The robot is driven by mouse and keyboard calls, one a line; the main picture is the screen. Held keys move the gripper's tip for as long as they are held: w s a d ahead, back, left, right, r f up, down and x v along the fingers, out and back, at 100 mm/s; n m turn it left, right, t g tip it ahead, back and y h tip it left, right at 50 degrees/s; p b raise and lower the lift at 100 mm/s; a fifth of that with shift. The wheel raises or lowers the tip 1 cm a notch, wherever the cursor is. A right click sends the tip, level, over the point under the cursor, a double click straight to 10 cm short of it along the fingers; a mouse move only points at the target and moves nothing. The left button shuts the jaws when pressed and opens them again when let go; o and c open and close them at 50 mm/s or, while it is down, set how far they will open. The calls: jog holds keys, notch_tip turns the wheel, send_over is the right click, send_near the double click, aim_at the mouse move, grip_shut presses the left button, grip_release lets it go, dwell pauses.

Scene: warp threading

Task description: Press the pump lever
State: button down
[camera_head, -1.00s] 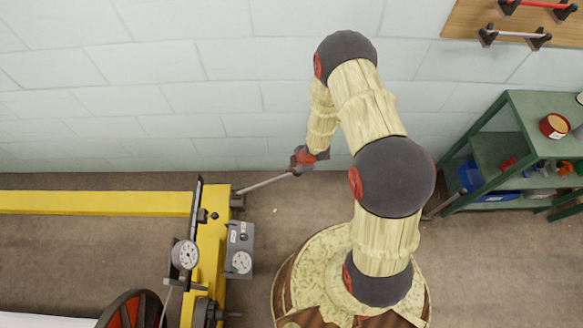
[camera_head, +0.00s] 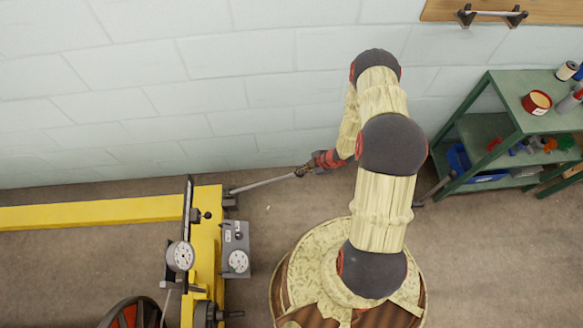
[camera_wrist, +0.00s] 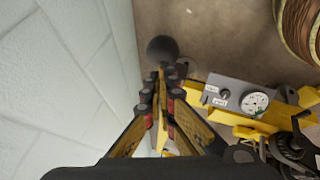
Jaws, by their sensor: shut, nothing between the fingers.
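The pump lever (camera_head: 265,183) is a thin grey rod. It slants out to the right from the end of the yellow frame (camera_head: 207,245) in the head view. My gripper (camera_head: 304,171) is at the lever's outer end and partly hides it. In the wrist view my gripper (camera_wrist: 162,78) is shut with nothing between its fingers. A dark round knob (camera_wrist: 162,48), which looks like the lever's end, shows just beyond the fingertips. I cannot tell whether the fingers touch it.
A grey box with a gauge (camera_head: 236,250) is fixed to the frame, with another round gauge (camera_head: 180,256) beside it. A pale block wall (camera_head: 200,90) runs behind. A green shelf (camera_head: 500,105) with cans and tools stands at right. The floor below the lever is clear.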

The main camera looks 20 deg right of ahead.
jog(key=s+d+f+b, duration=0.1)
jog(key=d+f+b, duration=0.1)
jog(key=f+b, duration=0.2)
jog(key=s+d+f+b, duration=0.1)
jog(key=d+f+b, duration=0.2)
jog(key=f, duration=0.8)
jog(key=shift+d+f+b, duration=0.25)
jog(key=shift+b, duration=0.15)
jog(key=shift+s+f, duration=0.1)
